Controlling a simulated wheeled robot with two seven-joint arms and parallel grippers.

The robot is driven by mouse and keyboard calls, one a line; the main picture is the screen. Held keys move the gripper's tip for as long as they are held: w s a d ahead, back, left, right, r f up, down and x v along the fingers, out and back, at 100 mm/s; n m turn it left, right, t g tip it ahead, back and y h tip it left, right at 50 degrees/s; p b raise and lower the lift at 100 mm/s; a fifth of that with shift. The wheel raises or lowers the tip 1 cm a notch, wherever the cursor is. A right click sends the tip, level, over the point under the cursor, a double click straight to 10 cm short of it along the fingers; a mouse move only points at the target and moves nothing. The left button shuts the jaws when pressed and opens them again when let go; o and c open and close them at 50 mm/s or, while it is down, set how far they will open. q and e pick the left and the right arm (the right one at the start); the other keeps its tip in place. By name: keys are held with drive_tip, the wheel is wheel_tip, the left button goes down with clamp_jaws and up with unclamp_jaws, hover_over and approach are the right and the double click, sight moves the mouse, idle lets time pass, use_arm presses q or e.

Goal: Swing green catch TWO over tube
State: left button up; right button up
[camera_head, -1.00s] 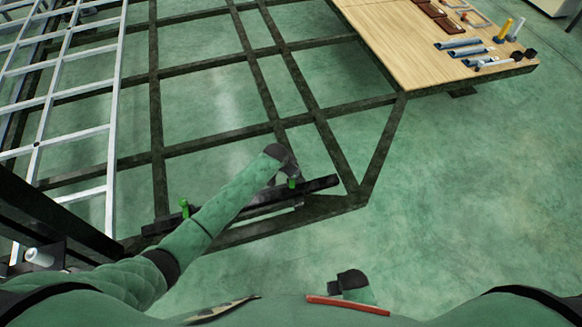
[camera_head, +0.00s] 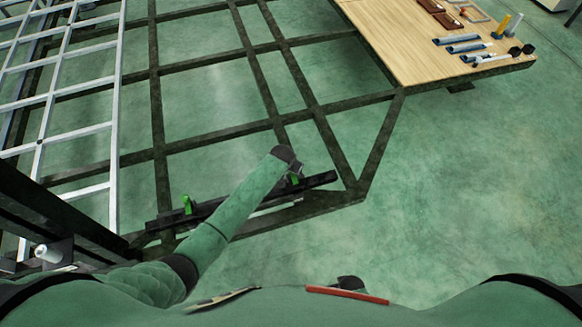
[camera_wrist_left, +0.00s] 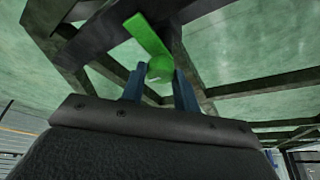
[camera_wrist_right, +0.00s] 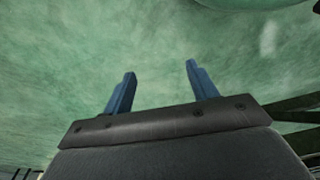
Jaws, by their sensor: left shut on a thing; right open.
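Two green catches sit along a dark tube (camera_head: 320,181) on the near edge of the chassis frame. One green catch (camera_head: 295,180) is at my left gripper, mostly hidden by it in the head view. In the left wrist view its flat green lever (camera_wrist_left: 147,35) rises from a round green knob between the blue fingers. My left gripper (camera_wrist_left: 160,84) is shut on that catch. The other green catch (camera_head: 187,205) stands free to the left; I see no number on either. My right gripper (camera_wrist_right: 157,82) is open and empty, its fingers pointing over bare green floor.
Dark chassis beams (camera_head: 215,142) form an open grid beyond the tube. A pale ladder-like frame (camera_head: 116,130) lies at the left. A wooden deck (camera_head: 400,45) with tools stands at the back right. The floor (camera_head: 450,190) to the right is clear.

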use_arm(q)
drive_tip(key=o, duration=1)
drive_tip(key=shift+c, duration=0.2)
drive_tip(key=shift+s+r, duration=0.1)
drive_tip(key=shift+r, duration=0.1)
drive_tip(key=b+v, duration=0.1)
drive_tip(key=v, duration=0.6)
drive_tip(key=shift+r+b, duration=0.2)
drive_tip(key=shift+b, duration=0.15)
use_arm(e)
drive_tip(key=shift+w+a+r, duration=0.1)
drive_tip(key=shift+a+r, duration=0.15)
drive_tip(key=shift+r, duration=0.4)
drive_tip(key=shift+s+a+r, duration=0.1)
drive_tip(key=shift+a+r, duration=0.1)
drive_tip(key=shift+r, duration=0.4)
drive_tip(key=shift+w+a+r, duration=0.1)
drive_tip(key=shift+a+r, duration=0.15)
drive_tip(key=shift+r, duration=0.4)
drive_tip(key=shift+w, duration=0.2)
